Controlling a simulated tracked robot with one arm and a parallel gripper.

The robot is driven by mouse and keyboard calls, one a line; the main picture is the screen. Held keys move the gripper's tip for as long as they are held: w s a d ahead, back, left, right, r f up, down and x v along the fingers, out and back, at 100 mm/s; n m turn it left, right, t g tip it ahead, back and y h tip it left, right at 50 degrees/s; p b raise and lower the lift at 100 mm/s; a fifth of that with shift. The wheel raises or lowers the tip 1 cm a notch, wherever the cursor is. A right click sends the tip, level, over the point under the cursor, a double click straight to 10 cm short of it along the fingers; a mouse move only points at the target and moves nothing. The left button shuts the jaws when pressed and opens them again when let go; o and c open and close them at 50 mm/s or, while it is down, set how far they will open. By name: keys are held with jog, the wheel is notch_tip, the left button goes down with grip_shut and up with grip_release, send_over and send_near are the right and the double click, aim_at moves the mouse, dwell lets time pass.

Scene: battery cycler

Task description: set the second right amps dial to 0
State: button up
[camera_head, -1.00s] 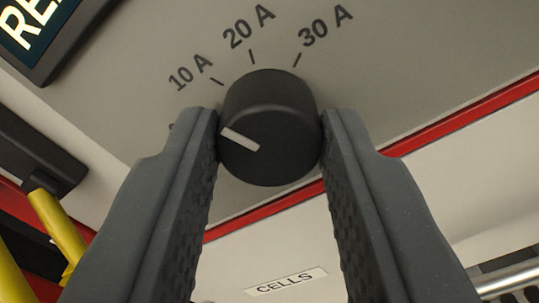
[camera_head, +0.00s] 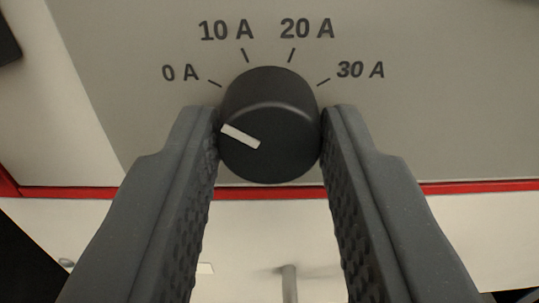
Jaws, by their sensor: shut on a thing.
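The black round amps dial (camera_head: 285,140) is in the middle of the head camera view, on a grey panel. Its white pointer line (camera_head: 240,136) points left and slightly up, in line with the 0 A tick. The scale reads 0 A (camera_head: 180,73), 10 A (camera_head: 226,30), 20 A (camera_head: 306,29) and 30 A (camera_head: 360,69) around its top. My gripper (camera_head: 270,125) is shut on the dial, one finger touching each side. The fingers hide the panel beside the dial.
The grey panel (camera_head: 440,130) ends below in a red strip (camera_head: 460,187). Beneath is a pale surface (camera_head: 250,235) with a grey metal post (camera_head: 289,284). A dark object (camera_head: 8,40) shows at the upper left edge. No other dial is in view.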

jog(key=shift+f, duration=0.3)
jog(key=o, duration=1)
jog(key=shift+w, duration=0.1)
jog(key=shift+c, duration=0.2)
jog(key=shift+r, duration=0.15)
jog(key=shift+s+r, duration=0.15)
jog(key=shift+s, duration=0.55)
jog(key=s, duration=1.2)
jog(key=shift+s+f+b, duration=0.2)
jog(key=shift+s+b, duration=0.05)
jog(key=shift+b, duration=0.15)
